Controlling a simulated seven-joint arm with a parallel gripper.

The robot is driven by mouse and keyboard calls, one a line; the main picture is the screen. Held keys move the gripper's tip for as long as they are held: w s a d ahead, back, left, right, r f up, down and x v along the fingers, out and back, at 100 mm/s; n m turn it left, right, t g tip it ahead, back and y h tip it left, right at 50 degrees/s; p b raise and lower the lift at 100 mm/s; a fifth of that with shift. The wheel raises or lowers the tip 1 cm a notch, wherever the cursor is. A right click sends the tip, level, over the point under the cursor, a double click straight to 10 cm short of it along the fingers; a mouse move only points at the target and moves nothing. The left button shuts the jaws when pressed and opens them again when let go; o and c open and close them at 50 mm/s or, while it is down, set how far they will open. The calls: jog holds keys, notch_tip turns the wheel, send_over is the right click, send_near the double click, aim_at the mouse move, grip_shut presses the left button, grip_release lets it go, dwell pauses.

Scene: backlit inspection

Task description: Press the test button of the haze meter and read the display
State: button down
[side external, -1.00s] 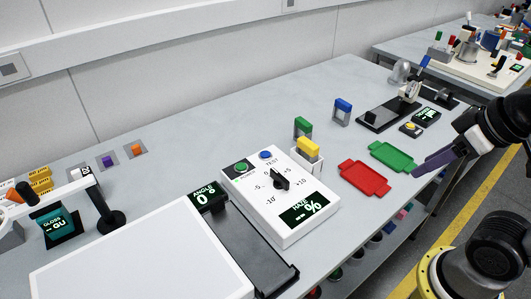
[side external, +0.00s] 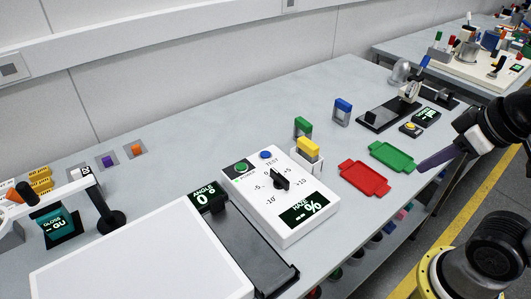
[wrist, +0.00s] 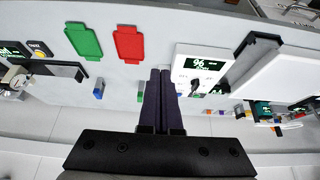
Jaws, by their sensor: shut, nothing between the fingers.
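The haze meter (side external: 249,203) is a white box on the grey bench, with a black pointer knob (side external: 281,180) on top. A blue button (side external: 265,155) sits at its back edge beside the word TEST, and a green button (side external: 241,167) sits left of it. Its dark display (side external: 305,210) shows HAZE and a % sign; the small characters before the % are too small to read. My gripper (side external: 421,168) is shut and empty, well right of the meter above the bench's front edge. In the wrist view its dark fingers (wrist: 160,72) lie together, left of the meter (wrist: 184,73).
A red tray (side external: 365,165) and a green tray (side external: 381,150) lie between meter and gripper. Upright green (side external: 302,122), yellow (side external: 308,144) and blue (side external: 343,104) pieces stand behind them. A black-railed unit with a white panel (side external: 140,260) adjoins the meter's left side.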

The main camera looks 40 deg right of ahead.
dwell(0.8)
jog(key=w+a+r+n+t, duration=0.1)
jog(key=w+r+n+t, duration=0.35)
jog(key=w+r, duration=0.55)
jog(key=n+g+y, duration=0.1)
jog(key=n+y, duration=0.1)
jog(key=n, duration=0.5)
send_over(269, 155)
notch_tip(269, 155, down, 14)
jog(key=shift+d+f, duration=0.1)
jog(key=shift+f, duration=4.35)
